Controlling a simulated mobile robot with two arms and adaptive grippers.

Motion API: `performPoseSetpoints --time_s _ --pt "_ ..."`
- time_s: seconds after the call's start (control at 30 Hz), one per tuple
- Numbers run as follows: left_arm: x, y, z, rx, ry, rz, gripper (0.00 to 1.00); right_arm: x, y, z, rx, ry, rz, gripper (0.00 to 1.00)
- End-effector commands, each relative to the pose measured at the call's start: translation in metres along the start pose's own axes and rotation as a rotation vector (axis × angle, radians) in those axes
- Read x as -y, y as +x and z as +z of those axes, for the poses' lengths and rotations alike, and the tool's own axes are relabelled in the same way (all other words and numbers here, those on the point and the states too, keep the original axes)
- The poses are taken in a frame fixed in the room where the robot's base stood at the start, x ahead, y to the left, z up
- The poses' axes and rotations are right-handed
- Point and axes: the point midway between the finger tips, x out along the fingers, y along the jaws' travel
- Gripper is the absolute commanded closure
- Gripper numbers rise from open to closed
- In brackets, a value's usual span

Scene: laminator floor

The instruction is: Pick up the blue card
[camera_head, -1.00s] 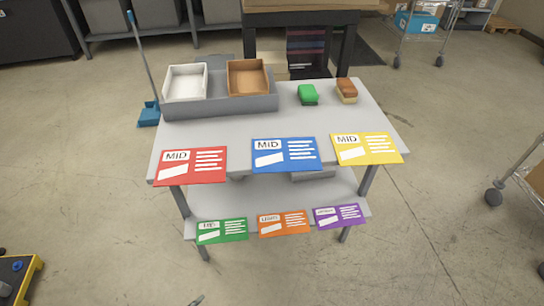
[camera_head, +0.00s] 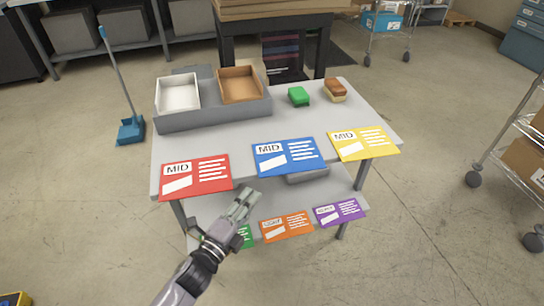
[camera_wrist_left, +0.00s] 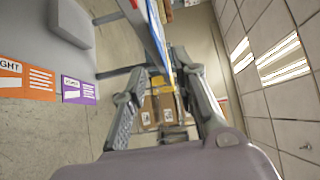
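The blue card (camera_head: 288,157) marked MID sits at the front edge of the grey cart's top shelf (camera_head: 215,140), between the red card (camera_head: 195,177) and the yellow card (camera_head: 362,143). My left gripper (camera_head: 245,203) is below and left of the blue card, in front of the cart, apart from it. In the left wrist view my gripper's fingers (camera_wrist_left: 163,92) are spread and empty. The blue card shows there nearly edge-on (camera_wrist_left: 158,35), beyond the fingers. My right gripper is not in view.
The lower shelf carries a green card (camera_head: 246,236), partly hidden by my left gripper, an orange card (camera_head: 287,227) and a purple card (camera_head: 339,212). On top are a grey tray with white and brown bins (camera_head: 240,84), a green block (camera_head: 298,96) and a brown-tan block (camera_head: 335,90).

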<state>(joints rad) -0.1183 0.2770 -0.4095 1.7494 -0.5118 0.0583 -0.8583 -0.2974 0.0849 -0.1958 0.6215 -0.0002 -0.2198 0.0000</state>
Motion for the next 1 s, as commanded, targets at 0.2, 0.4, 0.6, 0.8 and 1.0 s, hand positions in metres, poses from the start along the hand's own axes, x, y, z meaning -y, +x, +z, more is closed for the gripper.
performPoseSetpoints --time_s 0.2,0.4,0.6,0.8,1.0 --pt "0.0 0.036 0.0 0.001 -0.002 -0.001 0.73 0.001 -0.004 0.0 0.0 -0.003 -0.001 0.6" --pt "-0.001 0.048 0.001 0.001 -0.002 0.0 0.73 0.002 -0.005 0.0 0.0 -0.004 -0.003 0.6" --pt "-0.005 0.076 0.005 0.001 -0.003 0.0 0.73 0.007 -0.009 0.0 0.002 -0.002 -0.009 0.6" --pt "-0.006 0.094 0.005 0.0 -0.003 0.0 0.73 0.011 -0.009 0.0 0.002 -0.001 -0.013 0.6" --pt "-0.006 0.094 0.005 0.0 -0.003 0.001 0.73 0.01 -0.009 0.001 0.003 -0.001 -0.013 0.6"
